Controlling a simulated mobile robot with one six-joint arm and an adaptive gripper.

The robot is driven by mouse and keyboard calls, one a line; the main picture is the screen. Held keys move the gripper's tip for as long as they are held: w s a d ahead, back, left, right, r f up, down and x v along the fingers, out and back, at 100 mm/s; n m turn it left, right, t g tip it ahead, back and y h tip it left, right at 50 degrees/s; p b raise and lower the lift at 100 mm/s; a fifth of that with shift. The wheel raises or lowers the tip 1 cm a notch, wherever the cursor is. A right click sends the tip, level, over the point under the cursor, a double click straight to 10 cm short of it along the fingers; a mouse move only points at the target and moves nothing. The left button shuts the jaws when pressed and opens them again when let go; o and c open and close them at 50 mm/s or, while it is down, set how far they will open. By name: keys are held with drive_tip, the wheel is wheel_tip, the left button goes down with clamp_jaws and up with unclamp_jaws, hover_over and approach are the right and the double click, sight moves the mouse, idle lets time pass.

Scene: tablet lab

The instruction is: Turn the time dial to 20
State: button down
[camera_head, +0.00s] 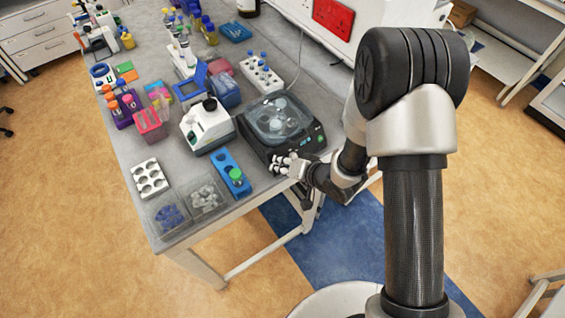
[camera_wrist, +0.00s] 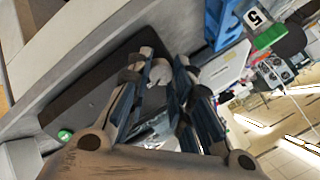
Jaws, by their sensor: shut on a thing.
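A black machine with a clear lid (camera_head: 262,112) sits near the front edge of the bench in the head view. My gripper (camera_head: 281,163) is at the machine's front face, on its left side. In the wrist view the machine's dark front (camera_wrist: 92,98) fills the left middle, with a green button (camera_wrist: 65,135) low on it. My gripper (camera_wrist: 160,88) also shows there, its fingers closed around a small pale round knob (camera_wrist: 158,70), the time dial. The fingers hide most of the dial, and I cannot read its scale or setting.
A blue rack with a green-capped tube (camera_head: 236,174) stands just left of my gripper. A white instrument (camera_head: 207,125) and clear bins (camera_head: 207,196) stand farther left. The floor (camera_head: 260,262) in front of the bench is clear.

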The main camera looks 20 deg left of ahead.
idle(0.5)
drive_tip(key=c, duration=1.4)
unclamp_jaws()
drive_tip(key=v, duration=1.2)
